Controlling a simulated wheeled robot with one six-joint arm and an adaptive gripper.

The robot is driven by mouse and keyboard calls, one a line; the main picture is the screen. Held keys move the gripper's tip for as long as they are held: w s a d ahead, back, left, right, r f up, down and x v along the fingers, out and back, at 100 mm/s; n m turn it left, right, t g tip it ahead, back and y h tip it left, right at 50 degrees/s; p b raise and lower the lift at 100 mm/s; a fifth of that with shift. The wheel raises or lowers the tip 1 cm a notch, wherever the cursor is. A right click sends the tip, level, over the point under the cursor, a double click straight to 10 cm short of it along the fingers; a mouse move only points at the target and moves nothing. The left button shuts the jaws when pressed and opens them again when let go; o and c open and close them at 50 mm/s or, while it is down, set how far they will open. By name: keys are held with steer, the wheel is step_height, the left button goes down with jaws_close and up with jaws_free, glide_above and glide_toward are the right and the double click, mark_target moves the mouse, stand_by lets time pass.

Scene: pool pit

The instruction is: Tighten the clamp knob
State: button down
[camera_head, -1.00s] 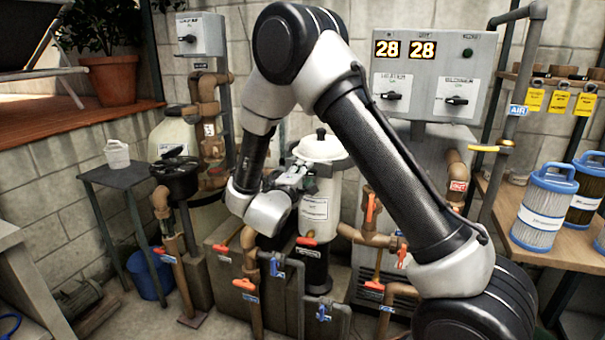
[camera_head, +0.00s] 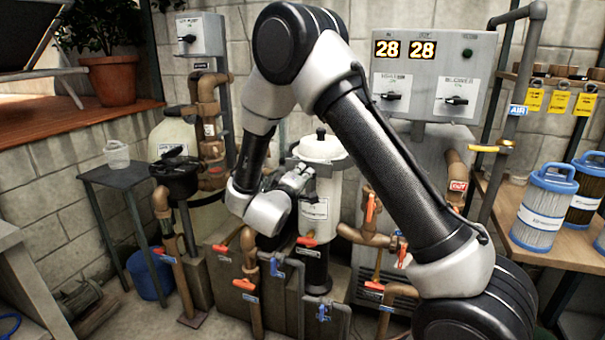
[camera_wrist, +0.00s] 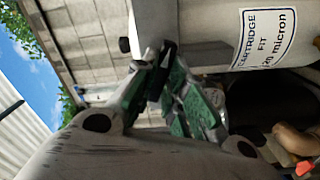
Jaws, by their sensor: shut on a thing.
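The white filter canister (camera_head: 322,180) stands upright behind my gripper, with a domed lid and a label. In the wrist view its side (camera_wrist: 205,35) with the cartridge label fills the top right. My gripper (camera_head: 300,178) is at the canister's upper left front, near the clamp band. In the wrist view my gripper (camera_wrist: 165,72) has its green-padded fingers closed in on a small dark piece by the canister wall, which I take for the clamp knob. The fingers hide most of it.
Pipes with red-handled valves (camera_head: 306,241) and blue-handled valves stand below and in front of the canister. A grey control box (camera_head: 435,75) is behind my arm. A shelf with filter cartridges (camera_head: 545,208) is at right. A small side table (camera_head: 118,174) is at left.

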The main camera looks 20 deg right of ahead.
steer(key=m, duration=2.4)
steer(key=shift+f, duration=0.1)
steer(key=c, duration=1.4)
jaws_free()
steer(key=shift+o, duration=0.2)
steer(key=shift+s+a, duration=0.1)
